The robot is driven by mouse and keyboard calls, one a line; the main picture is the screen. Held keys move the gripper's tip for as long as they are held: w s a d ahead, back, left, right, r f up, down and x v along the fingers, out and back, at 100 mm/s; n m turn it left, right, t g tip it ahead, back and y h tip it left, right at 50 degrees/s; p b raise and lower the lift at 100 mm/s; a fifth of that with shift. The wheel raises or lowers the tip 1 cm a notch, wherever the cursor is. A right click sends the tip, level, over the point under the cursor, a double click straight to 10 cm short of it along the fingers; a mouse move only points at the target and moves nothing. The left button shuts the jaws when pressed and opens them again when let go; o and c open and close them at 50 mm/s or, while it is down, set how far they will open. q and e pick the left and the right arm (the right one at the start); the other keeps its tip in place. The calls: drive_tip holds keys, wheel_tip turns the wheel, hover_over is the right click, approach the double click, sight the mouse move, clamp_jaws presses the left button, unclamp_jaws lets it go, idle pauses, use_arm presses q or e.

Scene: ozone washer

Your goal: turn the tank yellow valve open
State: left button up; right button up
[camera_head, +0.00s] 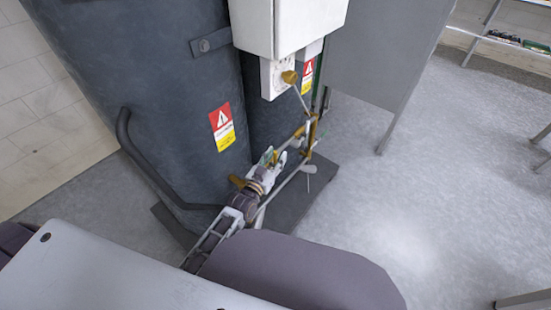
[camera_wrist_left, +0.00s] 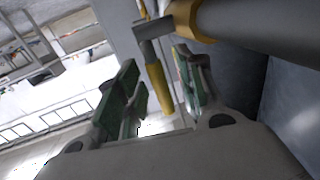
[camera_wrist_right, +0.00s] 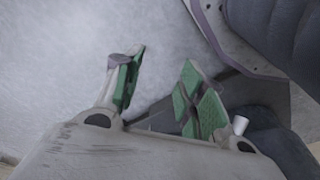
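The yellow valve handle (camera_wrist_left: 158,88) shows in the left wrist view as a short yellow lever on a grey metal stem, below a dark pipe with a yellow collar (camera_wrist_left: 190,20). My left gripper (camera_wrist_left: 158,95) is open, with one green-padded finger on each side of the handle. I cannot tell whether either pad touches it. In the head view my left gripper (camera_head: 274,158) is low in front of the tanks, among the pipes, and the handle is hard to make out there. My right gripper (camera_wrist_right: 162,82) is open and empty above the floor, and shows only in its wrist view.
Dark tanks (camera_head: 150,75) with warning labels (camera_head: 222,127) stand behind the pipes on a dark base (camera_head: 310,190). A curved dark pipe (camera_head: 150,170) runs down the left tank. A white box (camera_head: 290,25) hangs above. A grey panel (camera_head: 375,50) stands at right, with open floor (camera_head: 430,190) beyond.

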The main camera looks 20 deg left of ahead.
use_arm(q)
drive_tip(key=shift+w, duration=0.1)
use_arm(e)
drive_tip(key=shift+s+f, duration=0.1)
drive_tip(key=shift+s, duration=0.25)
use_arm(q)
clamp_jaws()
use_arm(e)
drive_tip(key=shift+w, duration=0.5)
drive_tip(key=shift+s+r, duration=0.1)
drive_tip(key=shift+r, duration=0.1)
